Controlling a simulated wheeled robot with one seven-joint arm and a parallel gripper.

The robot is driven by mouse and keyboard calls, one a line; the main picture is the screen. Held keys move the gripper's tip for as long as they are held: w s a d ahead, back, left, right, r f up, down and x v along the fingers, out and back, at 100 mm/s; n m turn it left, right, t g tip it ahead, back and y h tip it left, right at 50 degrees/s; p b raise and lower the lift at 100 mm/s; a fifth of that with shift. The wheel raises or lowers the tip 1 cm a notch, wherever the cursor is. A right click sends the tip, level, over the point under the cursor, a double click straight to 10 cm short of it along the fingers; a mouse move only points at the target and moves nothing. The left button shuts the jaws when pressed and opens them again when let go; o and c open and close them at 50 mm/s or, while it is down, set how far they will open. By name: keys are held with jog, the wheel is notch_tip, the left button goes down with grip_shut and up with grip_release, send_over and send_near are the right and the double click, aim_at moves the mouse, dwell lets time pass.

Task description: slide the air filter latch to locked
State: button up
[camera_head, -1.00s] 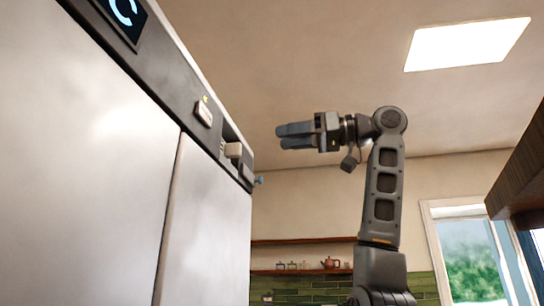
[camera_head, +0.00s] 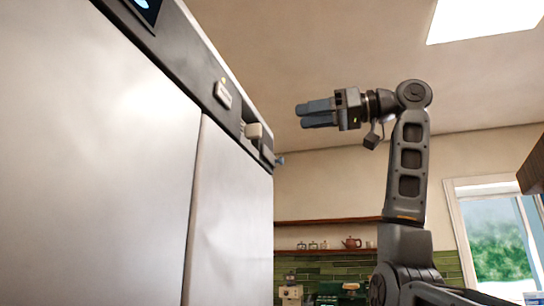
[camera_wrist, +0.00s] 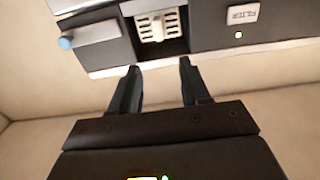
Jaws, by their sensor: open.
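The appliance's dark top panel carries a recessed slot with a pale slider block (camera_head: 253,131), which looks like the air filter latch. In the wrist view this pale ribbed piece (camera_wrist: 160,27) sits in the slot, between a grey box with a blue knob (camera_wrist: 66,43) and a plate marked FILTER (camera_wrist: 243,14). My gripper (camera_head: 302,115) is raised to the right of the panel, fingers pointing left toward it, open and empty. In the wrist view the fingertips of my gripper (camera_wrist: 159,67) lie below the slot, apart from it. I cannot tell the latch's setting.
Large pale appliance doors (camera_head: 95,150) fill the left side. A small yellow light (camera_wrist: 239,35) shows by the FILTER plate. The air between my gripper and the panel looks clear. A wall shelf (camera_head: 325,250) and a window (camera_head: 490,245) are far behind.

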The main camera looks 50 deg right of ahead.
jog(key=shift+o, duration=0.4)
jog(key=w+d+f, duration=0.1)
jog(key=w+d, duration=0.2)
jog(key=d, duration=0.4)
jog(key=w+d+f, duration=0.2)
jog(key=w+d, duration=0.1)
jog(key=d, duration=0.4)
jog(key=shift+p, duration=0.45)
jog(key=p+x, duration=0.2)
jog(key=x, duration=0.6)
jog(key=shift+d+f, duration=0.25)
jog(key=shift+d, duration=0.15)
jog(key=shift+w, duration=0.1)
grip_shut()
jog(key=shift+a, duration=0.1)
